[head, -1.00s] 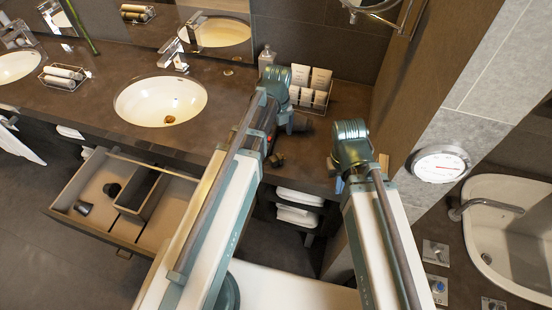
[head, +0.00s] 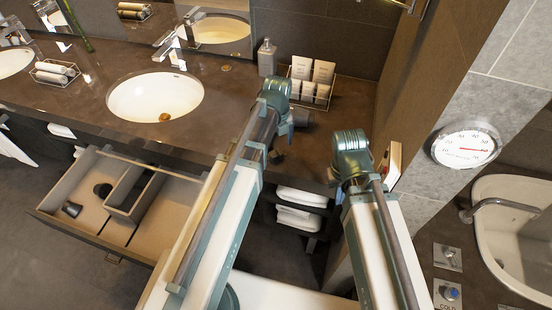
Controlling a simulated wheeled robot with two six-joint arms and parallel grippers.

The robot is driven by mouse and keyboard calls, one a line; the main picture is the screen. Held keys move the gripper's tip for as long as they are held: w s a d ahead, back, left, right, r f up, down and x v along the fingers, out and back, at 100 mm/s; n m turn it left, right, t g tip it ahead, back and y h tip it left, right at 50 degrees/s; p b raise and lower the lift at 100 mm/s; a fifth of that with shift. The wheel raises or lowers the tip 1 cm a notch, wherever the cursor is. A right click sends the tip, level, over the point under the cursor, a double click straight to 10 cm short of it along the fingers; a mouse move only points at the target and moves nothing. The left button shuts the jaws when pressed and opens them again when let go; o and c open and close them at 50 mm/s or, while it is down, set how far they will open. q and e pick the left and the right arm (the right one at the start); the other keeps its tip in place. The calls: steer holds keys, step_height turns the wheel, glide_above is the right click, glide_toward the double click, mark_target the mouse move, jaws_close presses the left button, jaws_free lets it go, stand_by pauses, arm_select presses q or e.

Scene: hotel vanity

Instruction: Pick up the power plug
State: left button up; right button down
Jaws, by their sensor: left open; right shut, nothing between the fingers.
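I cannot pick out a power plug for sure. A dark object (head: 302,117) lies on the counter beside my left gripper, partly hidden by it, and a smaller dark piece shows at the counter's front edge (head: 276,157). I cannot tell what either is. My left gripper (head: 284,130) is open above the counter's front part, its fingers mostly hidden by my wrist. My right gripper (head: 338,184) is shut and empty near the counter's right front end, also mostly hidden behind its wrist.
An open drawer (head: 50,220) at lower left holds small dark items. A sink (head: 155,98), a soap bottle (head: 267,58) and a toiletries rack (head: 326,98) are on the counter. Towels (head: 300,218) lie below. A pale wall box (head: 394,160) stands right of my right wrist.

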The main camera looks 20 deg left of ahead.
mark_target(276, 153)
arm_select(q)
steer(key=shift+s+a+f+b, duration=0.1)
steer(key=shift+f+b, duration=1.25)
steer(key=shift+a+f+b, duration=0.1)
steer(key=shift+f+b, duration=1.2)
steer(key=shift+f, duration=0.05)
steer(key=shift+r, duration=0.1)
jaws_close()
steer(key=shift+r, duration=0.1)
